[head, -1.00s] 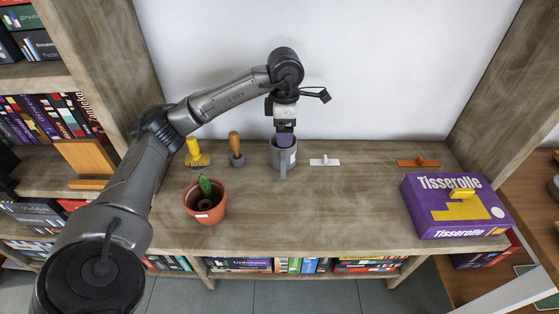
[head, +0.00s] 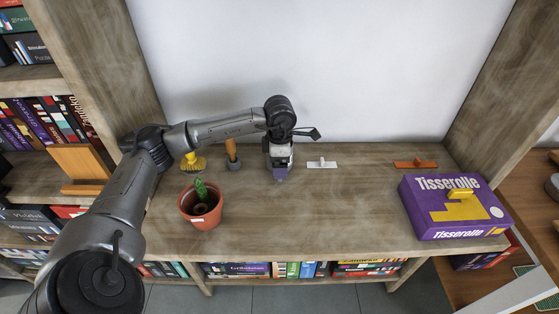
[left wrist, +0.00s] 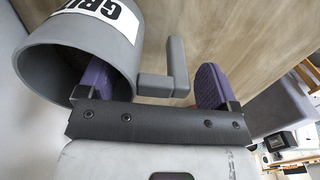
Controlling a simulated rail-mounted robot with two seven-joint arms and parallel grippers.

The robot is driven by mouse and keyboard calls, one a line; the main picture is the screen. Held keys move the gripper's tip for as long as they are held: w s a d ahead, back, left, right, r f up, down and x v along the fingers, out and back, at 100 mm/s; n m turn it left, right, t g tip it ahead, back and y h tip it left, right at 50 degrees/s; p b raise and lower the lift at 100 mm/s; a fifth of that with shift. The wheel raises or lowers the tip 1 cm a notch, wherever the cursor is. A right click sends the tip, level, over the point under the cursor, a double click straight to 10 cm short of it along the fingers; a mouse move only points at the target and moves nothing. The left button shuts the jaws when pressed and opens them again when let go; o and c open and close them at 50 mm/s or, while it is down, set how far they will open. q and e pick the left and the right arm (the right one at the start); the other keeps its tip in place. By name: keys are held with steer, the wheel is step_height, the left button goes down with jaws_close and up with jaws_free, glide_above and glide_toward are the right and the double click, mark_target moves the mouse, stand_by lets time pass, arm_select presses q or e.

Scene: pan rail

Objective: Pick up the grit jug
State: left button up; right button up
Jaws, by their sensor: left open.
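The grit jug (left wrist: 75,40) is a grey cylinder with a white label showing black letters, at the upper left of the left wrist view. Its angular grey handle (left wrist: 178,68) lies between the two purple fingers of my left gripper (left wrist: 155,76). The fingers are apart; one overlaps the jug's mouth, the other is on the far side of the handle. In the head view my left gripper (head: 279,174) points down over the jug's place and hides the jug almost wholly. My right gripper is not in view.
A hammer-like tool with a wooden handle (head: 231,150) and a yellow brush (head: 193,164) stand left of the gripper. A potted cactus (head: 202,220) is in front of them. A white piece (head: 322,164), an orange piece (head: 415,163) and a purple box (head: 455,210) lie to the right.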

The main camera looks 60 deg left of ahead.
arm_select(q)
steer(key=shift+f, duration=0.6)
steer(key=c, duration=1.1)
